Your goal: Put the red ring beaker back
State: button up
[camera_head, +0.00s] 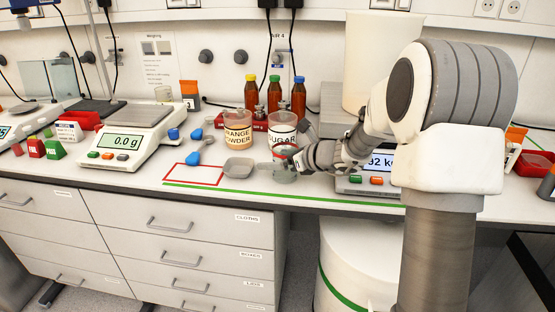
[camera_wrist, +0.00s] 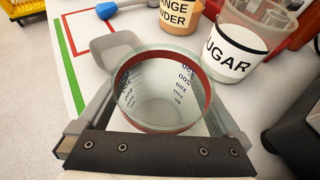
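The red ring beaker (camera_wrist: 163,104) is a clear glass with dark volume marks and a red band below its rim. In the head view the beaker (camera_head: 285,177) is upright at the front of the counter, partly hidden by my gripper (camera_head: 277,166). In the wrist view my gripper (camera_wrist: 163,118) has one finger on each side of the beaker, and both appear to press its wall. The beaker looks empty. Whether its base touches the counter is not clear.
A grey scoop (camera_head: 239,167) lies just left of the beaker, beside a red outline (camera_head: 190,174). The orange powder jar (camera_head: 238,134) and sugar jar (camera_head: 283,128) stand behind. A scale (camera_head: 130,142) is left; another (camera_head: 368,185) is right. A green line (camera_head: 270,194) runs along the front edge.

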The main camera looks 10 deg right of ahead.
jog(key=shift+r, duration=0.25)
jog(key=p+v, duration=0.2)
jog(key=v, duration=1)
jog(key=shift+f, duration=0.15)
